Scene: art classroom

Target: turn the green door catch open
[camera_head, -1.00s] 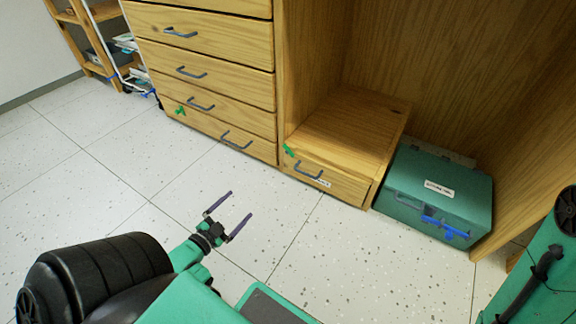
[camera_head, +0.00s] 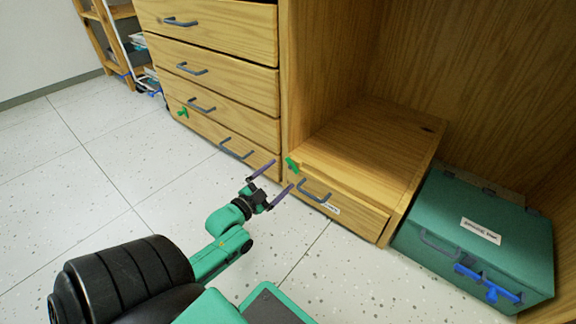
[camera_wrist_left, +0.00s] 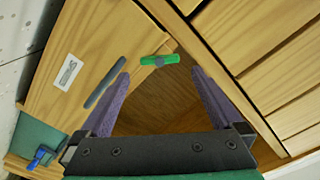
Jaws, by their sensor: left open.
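A green door catch (camera_head: 292,165) sits at the upper left corner of the low wooden front with a grey handle and white label. In the left wrist view the catch (camera_wrist_left: 160,60) lies across the top edge of that front, ahead of and between my fingertips. My left gripper (camera_head: 283,173) is open, with purple fingers pointing at the catch. Its jaws look empty, and I cannot tell whether they touch the catch. Another green catch (camera_head: 183,112) is on the drawer stack further left. My right gripper is not in view.
A wooden drawer stack (camera_head: 215,82) with grey handles stands left of the low compartment. A teal box (camera_head: 445,205) with blue latches sits on the right. Open speckled floor (camera_head: 80,200) lies to the left. A shelf (camera_head: 97,45) stands at the back left.

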